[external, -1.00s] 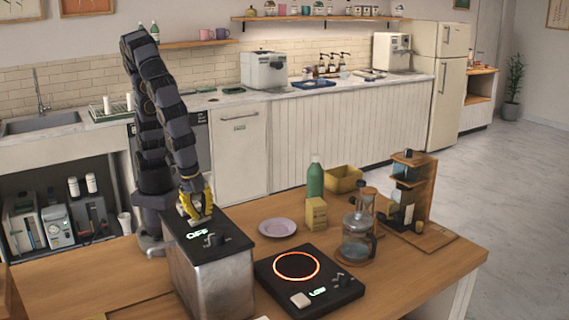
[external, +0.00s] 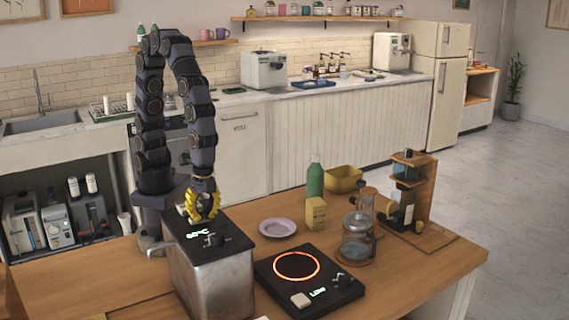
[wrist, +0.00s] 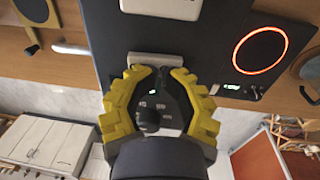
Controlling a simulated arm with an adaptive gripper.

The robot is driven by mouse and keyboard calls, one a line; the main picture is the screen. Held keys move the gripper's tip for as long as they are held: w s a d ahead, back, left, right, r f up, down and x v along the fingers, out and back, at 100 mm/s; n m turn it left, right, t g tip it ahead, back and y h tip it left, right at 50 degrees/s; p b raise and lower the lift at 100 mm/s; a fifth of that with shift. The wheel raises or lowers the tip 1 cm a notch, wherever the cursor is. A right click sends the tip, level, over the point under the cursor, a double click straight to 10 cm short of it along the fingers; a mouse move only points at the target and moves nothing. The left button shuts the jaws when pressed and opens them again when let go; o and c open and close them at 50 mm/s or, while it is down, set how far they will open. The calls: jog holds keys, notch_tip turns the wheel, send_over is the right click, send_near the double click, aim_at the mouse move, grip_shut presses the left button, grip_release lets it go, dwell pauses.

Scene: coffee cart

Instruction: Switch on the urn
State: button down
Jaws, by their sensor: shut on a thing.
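The urn (external: 212,278) is a brushed metal box with a black top at the left of the table. Its green display (external: 197,234) shows a temperature in °C, the digits blurred; a black knob (external: 214,241) sits beside it. My gripper (external: 202,218) points down over the far part of the urn's top. In the wrist view, my yellow fingers (wrist: 159,72) close in at a pale switch bar (wrist: 155,59) and appear shut on it; the exact contact is partly hidden. The knob shows between the fingers in the wrist view (wrist: 148,121).
A hot plate (external: 325,278) with a glowing red ring stands right of the urn. A pale plate (external: 278,228), a yellow box (external: 316,213), a green bottle (external: 315,180) and a glass pot (external: 357,240) stand beyond. The table's left front is clear.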

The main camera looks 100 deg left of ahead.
aim_at(192, 221)
jog(key=shift+s+f, duration=0.1)
jog(key=shift+f, duration=0.05)
jog(key=shift+s+d, duration=0.6)
jog(key=shift+s, duration=0.1)
notch_tip(192, 221, up, 14)
jog(key=w, duration=0.1)
jog(key=shift+w+a+r, duration=0.15)
jog(key=shift+a+r, duration=0.05)
jog(key=shift+a, duration=0.15)
jog(key=shift+d, duration=0.1)
jog(key=shift+s+d+r+t+y, duration=0.3)
jog(key=shift+s+d+t+y, duration=0.45)
jog(key=shift+t+y, duration=0.25)
jog(key=shift+f, duration=0.1)
jog(key=f, duration=0.4)
jog(key=w+a+f, duration=0.1)
jog(key=f, duration=0.8)
jog(key=shift+w+a+f, duration=0.25)
jog(key=shift+a+f, duration=0.05)
jog(key=shift+f, duration=0.05)
